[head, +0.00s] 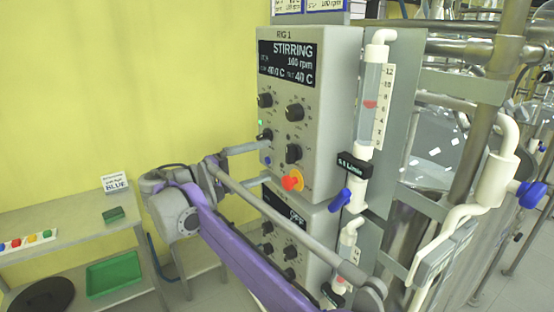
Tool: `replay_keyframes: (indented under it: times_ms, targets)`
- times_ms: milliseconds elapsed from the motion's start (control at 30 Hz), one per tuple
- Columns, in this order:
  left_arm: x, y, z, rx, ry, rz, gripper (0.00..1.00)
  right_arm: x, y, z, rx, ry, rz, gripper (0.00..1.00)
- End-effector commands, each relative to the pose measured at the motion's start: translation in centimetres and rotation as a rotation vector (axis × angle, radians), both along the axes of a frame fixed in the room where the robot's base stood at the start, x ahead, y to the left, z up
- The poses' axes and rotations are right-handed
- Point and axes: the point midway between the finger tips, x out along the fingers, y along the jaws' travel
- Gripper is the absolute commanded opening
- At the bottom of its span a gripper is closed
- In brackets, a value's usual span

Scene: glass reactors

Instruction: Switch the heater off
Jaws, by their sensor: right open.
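The grey RIG 1 control box (318,130) is mounted in the middle of the head view. Its display (287,62) reads STIRRING, 100 rpm and temperatures near 40 C. Several black knobs sit below it, among them an upper right knob (295,111) and a left knob (265,135) close to a small green light (260,123). I cannot read which is the heater's. An orange-red knob on yellow (292,181) is at the bottom.
A lower box (285,245) displays OFF, partly behind my arm. A flow tube (371,105) with a blue valve handle (340,200) stands right of RIG 1. Pipes and metal frames crowd the right. A shelf (70,232) with a green tray (113,272) stands left.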

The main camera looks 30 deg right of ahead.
Motion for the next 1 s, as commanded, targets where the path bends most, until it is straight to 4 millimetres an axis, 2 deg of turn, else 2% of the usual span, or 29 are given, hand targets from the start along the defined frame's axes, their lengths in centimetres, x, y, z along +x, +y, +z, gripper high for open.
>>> replay_keyframes:
  times_ms: [33,133,367,833,933,1000]
  targets:
    - [-0.1,0.0,-0.2,0.0,0.002,0.0,0.5,0.0,1.1,-0.1,0.0,0.001,0.003,0.95]
    - [-0.1,0.0,-0.3,0.0,0.003,0.0,0.5,-0.2,2.5,-0.1,0.0,0.0,0.002,0.95]
    - [-0.2,0.0,-0.3,0.0,0.003,0.0,0.5,-0.3,3.8,0.0,0.0,0.0,-0.001,0.95]
    - [-0.2,0.0,-0.3,0.0,0.003,0.0,0.5,-0.5,3.5,-0.3,0.014,0.005,0.003,0.95]
    - [-0.2,0.0,-0.3,0.0,0.003,0.0,0.5,-1.6,2.2,-1.8,0.085,0.031,0.019,0.95]
    - [-0.2,0.0,-0.3,0.0,0.003,0.0,0.5,-3.0,0.8,-4.0,0.182,0.058,0.04,0.95]
